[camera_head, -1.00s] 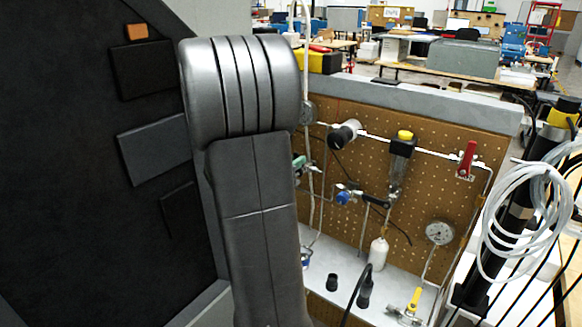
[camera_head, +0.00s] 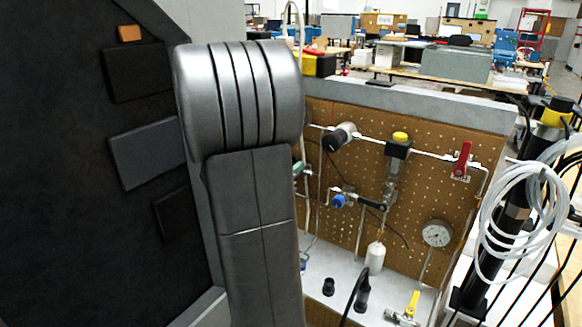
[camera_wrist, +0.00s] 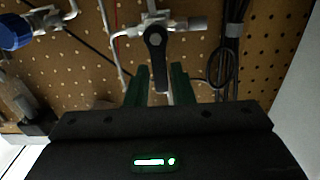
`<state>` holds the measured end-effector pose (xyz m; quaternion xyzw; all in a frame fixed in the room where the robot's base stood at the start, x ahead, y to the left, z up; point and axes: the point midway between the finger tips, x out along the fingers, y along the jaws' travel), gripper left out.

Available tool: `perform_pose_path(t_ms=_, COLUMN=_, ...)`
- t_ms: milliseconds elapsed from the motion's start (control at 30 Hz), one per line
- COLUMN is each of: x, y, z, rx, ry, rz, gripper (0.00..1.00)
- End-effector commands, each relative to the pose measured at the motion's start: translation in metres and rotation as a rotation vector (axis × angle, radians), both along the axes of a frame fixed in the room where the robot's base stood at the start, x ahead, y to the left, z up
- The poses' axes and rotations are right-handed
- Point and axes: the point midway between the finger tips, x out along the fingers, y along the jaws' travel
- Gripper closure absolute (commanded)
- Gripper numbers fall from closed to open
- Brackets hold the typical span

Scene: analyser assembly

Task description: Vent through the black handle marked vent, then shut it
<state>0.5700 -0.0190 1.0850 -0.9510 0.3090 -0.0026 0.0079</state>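In the wrist view a black lever handle (camera_wrist: 156,50) sits on a silver valve on the pegboard. It points down in that picture, toward my gripper (camera_wrist: 160,84). The gripper's two dark green fingers stand apart, one on each side of the handle's lower end. I cannot tell whether either finger touches it. No vent marking is readable. In the head view my arm hides most of the gripper and this handle. Another black handle (camera_head: 373,205) shows there beside a blue knob (camera_head: 339,200).
The pegboard (camera_head: 330,232) also carries a red lever (camera_head: 463,160), a yellow-topped filter (camera_head: 399,147) and a gauge (camera_head: 436,233). A yellow-handled valve (camera_head: 412,303) is low at the right. Coiled white tubing (camera_head: 522,205) hangs at the right. Black tubing runs close to the handle's right in the wrist view.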

Motion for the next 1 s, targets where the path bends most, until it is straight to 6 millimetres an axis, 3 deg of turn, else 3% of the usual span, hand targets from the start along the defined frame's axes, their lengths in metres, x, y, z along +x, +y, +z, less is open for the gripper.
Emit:
perform_pose_path(t_ms=67, x=0.000, y=0.000, z=0.000, rx=0.000, ry=0.000, rz=0.000, gripper=0.64)
perform_pose_path(t_ms=467, x=-0.006, y=0.005, z=0.000, rx=-0.001, ry=0.000, rz=0.002, gripper=0.64)
perform_pose_path(t_ms=1000, x=-0.084, y=0.062, z=-0.001, rx=0.000, ry=0.000, rz=0.005, gripper=0.64)
